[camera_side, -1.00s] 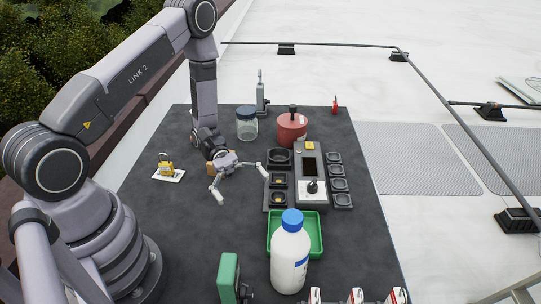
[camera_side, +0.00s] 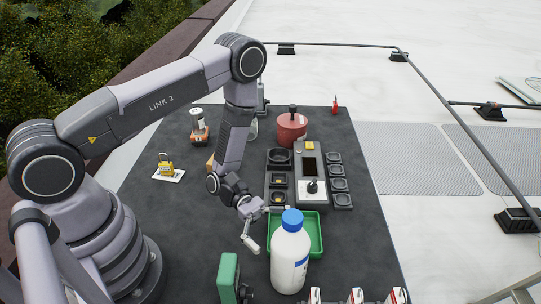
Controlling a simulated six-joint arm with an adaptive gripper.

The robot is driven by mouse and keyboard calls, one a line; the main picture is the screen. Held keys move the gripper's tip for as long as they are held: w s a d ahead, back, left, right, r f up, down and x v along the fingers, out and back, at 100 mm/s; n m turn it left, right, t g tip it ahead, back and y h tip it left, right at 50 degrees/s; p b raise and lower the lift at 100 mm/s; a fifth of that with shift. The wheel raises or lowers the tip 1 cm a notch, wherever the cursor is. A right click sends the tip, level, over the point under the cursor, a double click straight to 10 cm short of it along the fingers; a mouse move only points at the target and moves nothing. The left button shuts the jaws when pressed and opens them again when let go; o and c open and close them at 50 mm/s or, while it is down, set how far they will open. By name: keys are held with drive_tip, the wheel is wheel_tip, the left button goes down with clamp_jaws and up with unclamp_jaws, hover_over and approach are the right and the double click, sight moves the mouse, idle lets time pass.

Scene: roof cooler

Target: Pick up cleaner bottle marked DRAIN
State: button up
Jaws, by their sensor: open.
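A white bottle with a blue cap (camera_side: 289,258) stands upright at the front of the dark mat, in front of the green tray. A strip of blue label shows on its right side; no DRAIN marking is readable from here. My gripper (camera_side: 268,229) is open, its fingers spread, just behind and left of the bottle in the picture. One finger hangs left of the bottle and the other reaches toward the tray's left edge. Nothing is between the fingers. I cannot tell whether a finger touches the tray.
A green tray (camera_side: 315,233) lies behind the bottle. A green block-like object (camera_side: 228,278) stands to its left. A grey control box (camera_side: 311,176) with dark trays, a red pot (camera_side: 291,131), a yellow padlock (camera_side: 166,167) and an orange-grey device (camera_side: 199,128) stand farther back.

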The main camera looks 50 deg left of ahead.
sight(303, 257)
drive_tip(key=d, duration=0.3)
drive_tip(key=shift+s+d, duration=0.1)
drive_tip(key=shift+d, duration=0.1)
drive_tip(key=shift+c, duration=0.3)
drive_tip(key=shift+r, duration=0.1)
drive_tip(key=c, duration=1.2)
drive_tip(key=shift+o, duration=0.2)
